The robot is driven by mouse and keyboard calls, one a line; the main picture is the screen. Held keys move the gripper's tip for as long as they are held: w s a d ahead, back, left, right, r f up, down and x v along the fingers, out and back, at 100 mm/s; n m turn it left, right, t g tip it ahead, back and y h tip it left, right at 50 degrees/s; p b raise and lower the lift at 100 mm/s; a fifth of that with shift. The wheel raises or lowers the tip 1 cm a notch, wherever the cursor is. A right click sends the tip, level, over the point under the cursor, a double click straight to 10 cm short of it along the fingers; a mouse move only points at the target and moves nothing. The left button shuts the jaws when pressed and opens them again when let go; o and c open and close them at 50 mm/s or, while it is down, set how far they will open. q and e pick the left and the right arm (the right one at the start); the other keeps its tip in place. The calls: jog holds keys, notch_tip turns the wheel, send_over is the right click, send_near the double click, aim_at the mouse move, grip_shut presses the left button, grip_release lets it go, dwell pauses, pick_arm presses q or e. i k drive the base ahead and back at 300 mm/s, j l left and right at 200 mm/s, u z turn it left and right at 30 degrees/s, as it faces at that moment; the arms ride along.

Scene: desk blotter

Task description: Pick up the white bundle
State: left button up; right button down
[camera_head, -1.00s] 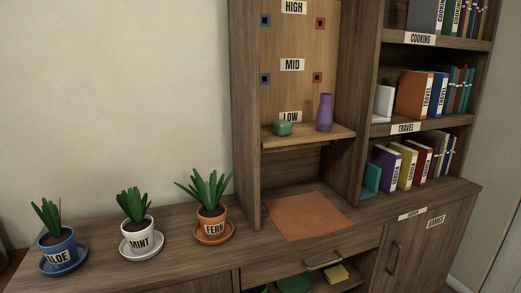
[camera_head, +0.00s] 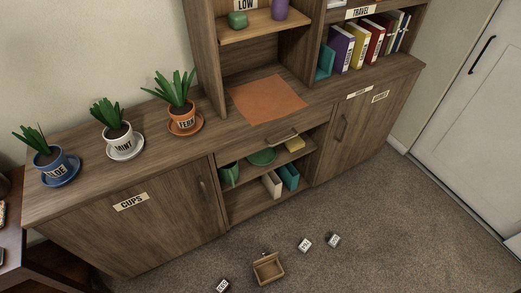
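No thing in the head view is clearly the white bundle. Two small whitish blocks with dark markings, one (camera_head: 305,244) and another (camera_head: 333,240), lie on the carpet at the lower middle. They are too small to tell what they are. A dark item with a white label (camera_head: 222,285) lies near the bottom edge. An open brown box (camera_head: 268,268) sits on the floor between them. Neither of my grippers is in view.
A long wooden cabinet (camera_head: 165,225) bears potted plants, an orange mat (camera_head: 268,98) and shelves of books. Its open middle shelves hold a green dish (camera_head: 262,157) and upright items. A white door (camera_head: 470,130) is at right. Carpet (camera_head: 400,230) is clear at lower right.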

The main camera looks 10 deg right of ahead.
aim_at(304, 246)
jog(key=k+l+z, duration=0.1)
jog(key=k+z, duration=0.2)
jog(key=k, duration=0.75)
